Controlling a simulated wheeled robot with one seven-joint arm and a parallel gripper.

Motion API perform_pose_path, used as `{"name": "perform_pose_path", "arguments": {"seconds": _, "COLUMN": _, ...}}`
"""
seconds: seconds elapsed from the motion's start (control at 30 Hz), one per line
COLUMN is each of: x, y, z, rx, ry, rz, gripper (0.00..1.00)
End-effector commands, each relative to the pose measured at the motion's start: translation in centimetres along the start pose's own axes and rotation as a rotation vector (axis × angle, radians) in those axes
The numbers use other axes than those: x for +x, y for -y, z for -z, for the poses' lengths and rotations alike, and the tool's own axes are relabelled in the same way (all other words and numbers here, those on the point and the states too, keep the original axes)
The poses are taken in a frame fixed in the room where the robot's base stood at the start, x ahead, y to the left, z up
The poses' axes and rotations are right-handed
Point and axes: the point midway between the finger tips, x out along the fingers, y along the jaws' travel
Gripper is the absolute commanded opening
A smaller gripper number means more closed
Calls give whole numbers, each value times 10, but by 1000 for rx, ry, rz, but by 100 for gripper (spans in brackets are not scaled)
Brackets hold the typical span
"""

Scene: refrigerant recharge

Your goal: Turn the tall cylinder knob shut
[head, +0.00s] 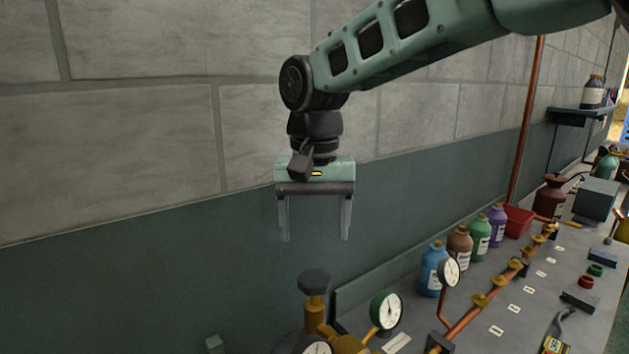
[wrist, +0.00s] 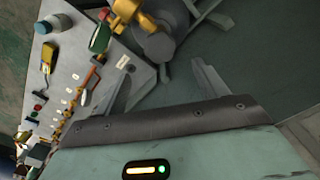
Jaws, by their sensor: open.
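The tall cylinder's knob (head: 314,281) is dark and many-sided. It sits on top of an upright brass valve stem (head: 315,316) at the bottom of the head view. The cylinder body is out of the head frame. My gripper (head: 315,239) points down above the knob, open and empty, with its two fingers apart and a gap between the tips and the knob. In the wrist view, brass valve parts (wrist: 135,14) and a grey rounded shape show beyond the fingers.
A green-rimmed gauge (head: 387,309) stands just right of the valve. A bench (head: 490,331) holds a copper pipe manifold (head: 477,309), another gauge (head: 448,272) and several bottles, including a blue one (head: 432,269). The wall (head: 130,265) lies behind. The space around my gripper is clear.

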Motion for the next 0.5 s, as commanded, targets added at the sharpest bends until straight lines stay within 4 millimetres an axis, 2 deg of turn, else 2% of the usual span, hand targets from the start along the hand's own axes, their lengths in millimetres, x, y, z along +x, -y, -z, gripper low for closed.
{"name": "perform_pose_path", "arguments": {"seconds": 0.1, "x": -28, "y": 1, "z": 1, "rx": 0, "ry": -4, "rz": 3, "gripper": 72}}
{"name": "perform_pose_path", "arguments": {"seconds": 0.3, "x": -67, "y": 1, "z": 0, "rx": 0, "ry": -3, "rz": 3, "gripper": 72}}
{"name": "perform_pose_path", "arguments": {"seconds": 0.5, "x": -86, "y": 0, "z": 0, "rx": 0, "ry": -1, "rz": 1, "gripper": 72}}
